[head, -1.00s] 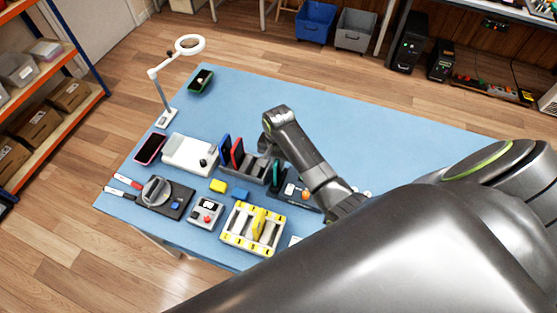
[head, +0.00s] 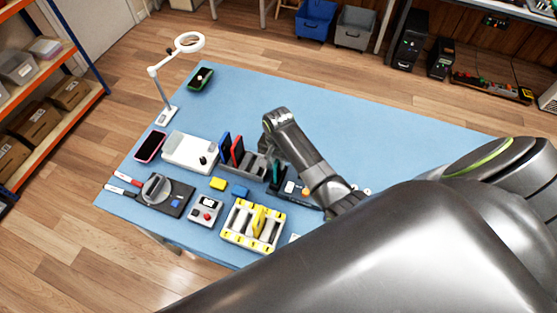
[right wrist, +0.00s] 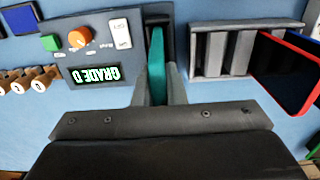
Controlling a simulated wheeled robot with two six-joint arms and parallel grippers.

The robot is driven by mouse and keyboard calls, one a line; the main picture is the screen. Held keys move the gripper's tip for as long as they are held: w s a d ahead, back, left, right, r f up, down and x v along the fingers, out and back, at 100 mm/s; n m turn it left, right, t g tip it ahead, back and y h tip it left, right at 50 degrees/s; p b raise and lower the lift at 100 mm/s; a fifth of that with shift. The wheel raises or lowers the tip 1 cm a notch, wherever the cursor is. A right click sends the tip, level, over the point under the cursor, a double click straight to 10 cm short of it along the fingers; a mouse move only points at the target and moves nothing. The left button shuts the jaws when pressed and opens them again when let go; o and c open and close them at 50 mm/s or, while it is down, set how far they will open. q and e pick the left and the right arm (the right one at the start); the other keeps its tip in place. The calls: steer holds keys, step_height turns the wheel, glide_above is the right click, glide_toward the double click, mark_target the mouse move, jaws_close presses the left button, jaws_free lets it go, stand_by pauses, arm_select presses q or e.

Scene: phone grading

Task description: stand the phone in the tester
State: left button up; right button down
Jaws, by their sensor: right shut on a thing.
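The teal phone (right wrist: 157,52) stands on edge in the slot at the end of the tester (right wrist: 100,62), whose display reads GRADE D, upside down in the right wrist view. My right gripper (right wrist: 158,88) is shut on the phone's near part. In the head view the teal phone (head: 277,171) stands upright at the left end of the dark tester (head: 298,190), partly hidden by my right gripper (head: 275,155) above it. I cannot tell whether the phone touches the slot's bottom. My left gripper is not in view.
A grey rack (head: 257,167) with a blue and a red phone stands close left of the tester. A yellow-and-white tray (head: 228,238), a small grey device (head: 205,211) and a white box (head: 180,153) lie nearby. The blue table (head: 340,110) is clear at the back.

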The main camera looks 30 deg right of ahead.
steer(key=c, duration=1.1)
jaws_free()
steer(key=shift+r, duration=0.1)
steer(key=shift+r, duration=0.65)
steer(key=shift+r, duration=0.1)
steer(key=shift+r, duration=0.65)
steer(key=shift+r, duration=0.15)
steer(key=shift+r, duration=0.6)
